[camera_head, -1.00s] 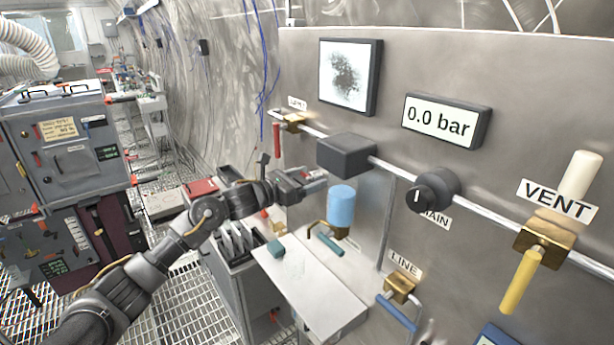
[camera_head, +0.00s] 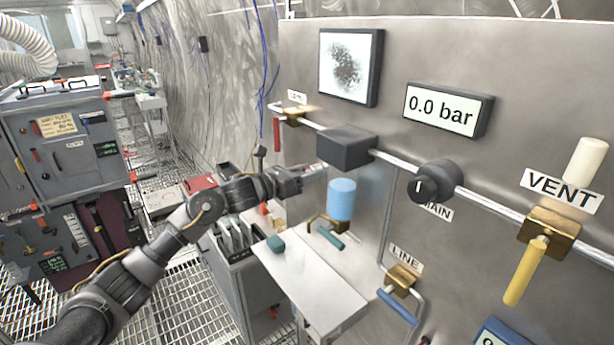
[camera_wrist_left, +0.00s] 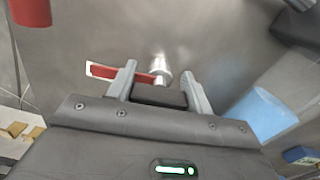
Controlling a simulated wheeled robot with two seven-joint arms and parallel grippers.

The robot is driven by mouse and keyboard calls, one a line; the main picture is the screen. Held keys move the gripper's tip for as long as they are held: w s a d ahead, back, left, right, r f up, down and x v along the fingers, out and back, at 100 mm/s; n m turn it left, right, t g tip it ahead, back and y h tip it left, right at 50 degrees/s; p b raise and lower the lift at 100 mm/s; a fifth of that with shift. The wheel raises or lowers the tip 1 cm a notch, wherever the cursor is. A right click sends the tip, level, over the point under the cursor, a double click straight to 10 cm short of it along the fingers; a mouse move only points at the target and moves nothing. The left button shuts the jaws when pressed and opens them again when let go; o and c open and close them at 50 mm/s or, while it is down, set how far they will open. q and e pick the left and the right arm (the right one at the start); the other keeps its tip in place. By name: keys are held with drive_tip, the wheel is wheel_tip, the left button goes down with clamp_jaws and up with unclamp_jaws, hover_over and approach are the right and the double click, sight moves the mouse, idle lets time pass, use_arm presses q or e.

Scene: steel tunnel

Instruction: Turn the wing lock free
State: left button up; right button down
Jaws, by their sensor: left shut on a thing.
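The wing lock shows in the left wrist view as a red wing (camera_wrist_left: 118,73) with a pale left end, beside a shiny metal stem (camera_wrist_left: 159,68) on the steel panel. My left gripper (camera_wrist_left: 161,80) has one finger on each side of the stem and is shut on the wing lock; the red wing passes behind the left finger. In the head view my left gripper (camera_head: 318,170) reaches the panel just left of the blue cylinder, and hides the lock there. My right gripper is not in view.
A dark box (camera_head: 345,147) and a pipe run above. The display (camera_head: 440,116) reads 0.0 bar. A yellow VENT handle (camera_head: 525,272) hangs at right.

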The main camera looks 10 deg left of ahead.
use_arm(q)
drive_tip(key=shift+w+a+f+n+b, duration=0.1)
drive_tip(key=shift+n+b, duration=0.45)
drive_tip(key=shift+n, duration=3.5)
drive_tip(key=shift+w+a+f+n+b, duration=0.1)
drive_tip(key=shift+n+b, duration=0.45)
drive_tip(key=shift+n, duration=3.5)
drive_tip(key=o, duration=1)
drive_tip(key=shift+s, duration=0.1)
